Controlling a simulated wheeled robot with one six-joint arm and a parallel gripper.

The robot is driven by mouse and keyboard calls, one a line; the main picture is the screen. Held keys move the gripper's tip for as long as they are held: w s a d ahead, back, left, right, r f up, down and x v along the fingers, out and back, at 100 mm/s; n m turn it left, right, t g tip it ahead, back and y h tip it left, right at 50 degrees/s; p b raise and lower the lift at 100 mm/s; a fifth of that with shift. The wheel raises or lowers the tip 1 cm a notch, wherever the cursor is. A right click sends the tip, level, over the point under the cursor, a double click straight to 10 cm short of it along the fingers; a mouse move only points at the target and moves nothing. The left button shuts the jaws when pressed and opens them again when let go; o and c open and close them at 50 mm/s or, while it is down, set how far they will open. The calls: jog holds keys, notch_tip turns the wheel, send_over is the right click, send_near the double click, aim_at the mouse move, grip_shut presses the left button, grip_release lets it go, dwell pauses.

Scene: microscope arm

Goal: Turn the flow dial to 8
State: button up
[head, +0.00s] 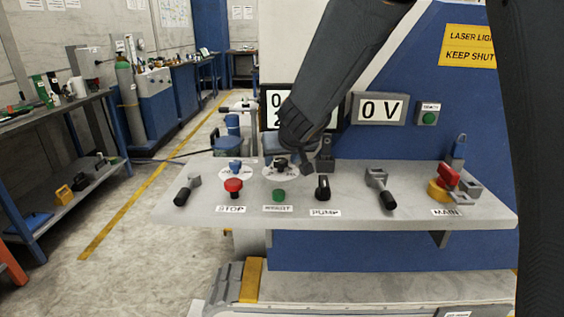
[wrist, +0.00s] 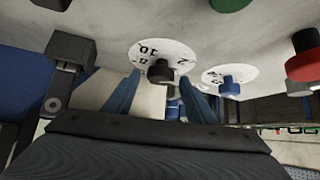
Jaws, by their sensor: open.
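Two round white dials lie on the grey panel. One has a black knob (head: 281,162), and the other has a blue knob (head: 235,167). Their labels are too small to tell which is the flow dial. My gripper (wrist: 160,84) is open and empty at the black-knob dial. In the wrist view its blue fingers show on either side of the black knob (wrist: 160,72). I cannot tell whether the tips reach around it. The dial face (wrist: 143,53) shows a 10, and the pointer setting is unreadable. The blue knob (wrist: 230,86) stands to the right there.
A red STOP button (head: 233,187), a green button (head: 278,196), a black PUMP switch (head: 322,187) and levers (head: 381,187) stand close by. A red MAIN switch (head: 447,180) is at the right. A display (head: 380,108) reads 0 V. Another display is partly hidden behind my arm.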

jog(key=c, duration=1)
jog(key=shift+c, duration=0.2)
